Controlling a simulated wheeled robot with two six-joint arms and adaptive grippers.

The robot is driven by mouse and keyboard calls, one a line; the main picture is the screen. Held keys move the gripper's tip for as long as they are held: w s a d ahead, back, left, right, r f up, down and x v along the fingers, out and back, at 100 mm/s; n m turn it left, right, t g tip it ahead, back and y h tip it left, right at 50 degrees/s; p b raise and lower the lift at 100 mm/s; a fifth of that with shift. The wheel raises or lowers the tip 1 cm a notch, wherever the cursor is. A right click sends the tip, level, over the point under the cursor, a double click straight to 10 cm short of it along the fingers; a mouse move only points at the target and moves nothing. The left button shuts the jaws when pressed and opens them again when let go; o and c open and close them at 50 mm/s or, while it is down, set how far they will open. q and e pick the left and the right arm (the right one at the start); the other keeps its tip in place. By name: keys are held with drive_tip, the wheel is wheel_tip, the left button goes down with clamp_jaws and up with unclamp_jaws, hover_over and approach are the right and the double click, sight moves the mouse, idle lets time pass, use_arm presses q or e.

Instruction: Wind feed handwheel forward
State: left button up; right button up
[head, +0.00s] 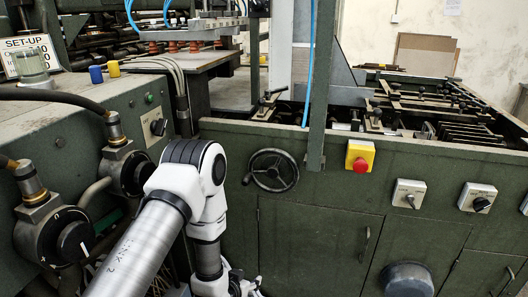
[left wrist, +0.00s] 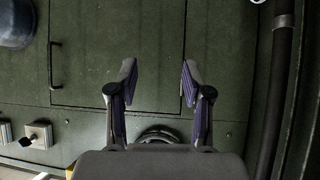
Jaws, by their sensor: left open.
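The feed handwheel (head: 272,169) is a dark round wheel with a crank handle on its left side, mounted on the green cabinet front in the head view. In the left wrist view only an arc of the handwheel (left wrist: 157,134) shows between the finger bases; my gripper body hides the rest. My left gripper (left wrist: 158,75) is open and empty, its two fingers apart in front of the green door panel. It does not touch the wheel's visible arc. In the head view my left arm bends down left of and below the wheel, its fingertips not clear there. My right gripper is not seen.
A red emergency button on a yellow box (head: 359,157) and rotary switches (head: 409,194) sit right of the wheel. A green post (head: 321,80) stands just right of it. Valves and hoses (head: 118,130) crowd the left. A round blue-grey bowl (head: 406,280) protrudes below.

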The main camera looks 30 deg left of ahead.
use_arm(q)
drive_tip(key=w+a+r+t+y+p, duration=0.1)
drive_tip(key=w+a+r+t+p, duration=0.2)
drive_tip(key=w+r, duration=0.6)
drive_tip(key=n+t+y, duration=0.1)
drive_tip(key=t+y, duration=0.1)
drive_tip(key=t, duration=0.2)
approach(249, 176)
drive_tip(key=x, duration=0.4)
drive_tip(key=shift+a+f+p, duration=0.15)
drive_tip(key=shift+a+p, duration=0.15)
drive_tip(key=shift+p, duration=0.1)
drive_tip(key=x, duration=0.7)
drive_tip(key=shift+w+a+f, duration=0.1)
drive_tip(key=shift+w+f, duration=0.15)
drive_tip(key=shift+f, duration=0.15)
clamp_jaws()
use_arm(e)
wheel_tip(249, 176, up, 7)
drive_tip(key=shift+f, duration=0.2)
